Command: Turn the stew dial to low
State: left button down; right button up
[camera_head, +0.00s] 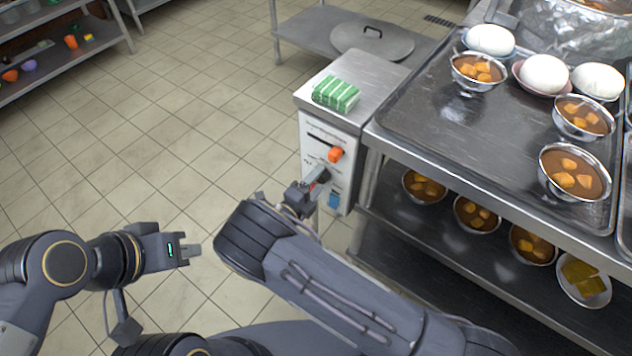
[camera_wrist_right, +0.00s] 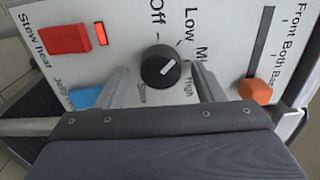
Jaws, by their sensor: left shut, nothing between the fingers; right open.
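The black stew dial (camera_wrist_right: 160,67) sits on the white control panel (camera_wrist_right: 225,30). Its white pointer slants up and right, toward the side of the "Low" and "M…" labels; I cannot tell which mark it meets. My right gripper (camera_wrist_right: 161,72) is open, with one finger on each side of the dial and a visible gap to both. In the head view the right gripper (camera_head: 318,180) is at the panel's front and partly hides the dial. My left gripper (camera_head: 192,250) is shut and empty, away from the panel over the floor.
The panel also has a red switch (camera_wrist_right: 63,40) with a lit lamp, a blue switch (camera_wrist_right: 86,97) and an orange slider knob (camera_wrist_right: 256,90). A green-striped pack (camera_head: 336,95) lies on top of the unit. A steel counter (camera_head: 430,130) with bowls adjoins on the right.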

jog(key=v, duration=0.8)
jog(key=shift+p, duration=0.3)
